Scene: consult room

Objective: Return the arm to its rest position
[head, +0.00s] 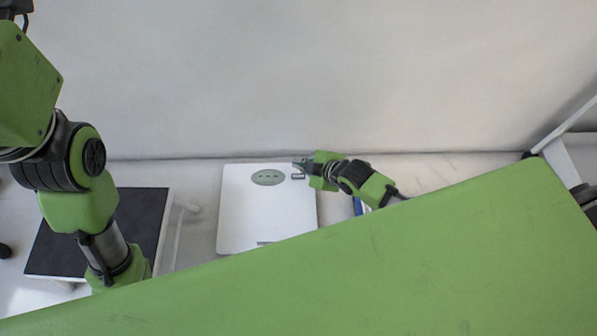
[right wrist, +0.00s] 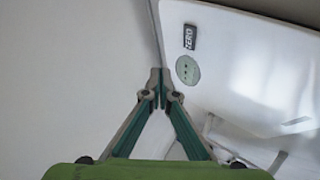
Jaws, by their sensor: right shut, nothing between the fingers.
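My right gripper (head: 299,164) is in the middle of the head view, over the upper right part of a white scale (head: 247,215). In the right wrist view its two fingers (right wrist: 159,82) come together at the tips, shut with nothing between them. The scale (right wrist: 262,65) fills the right of that view, with its ZERO button (right wrist: 190,37) and an oval display (right wrist: 187,69). The fingertips are beside the scale's edge in that picture; I cannot tell whether they touch it. My left arm (head: 85,180) comes down the left side of the head view; its gripper is not visible.
A dark-topped step or low platform (head: 143,217) with light legs stands left of the scale. A pale wall (head: 300,70) runs behind. A blue object (head: 357,206) shows partly behind my right arm. A white frame (head: 565,123) stands at the far right.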

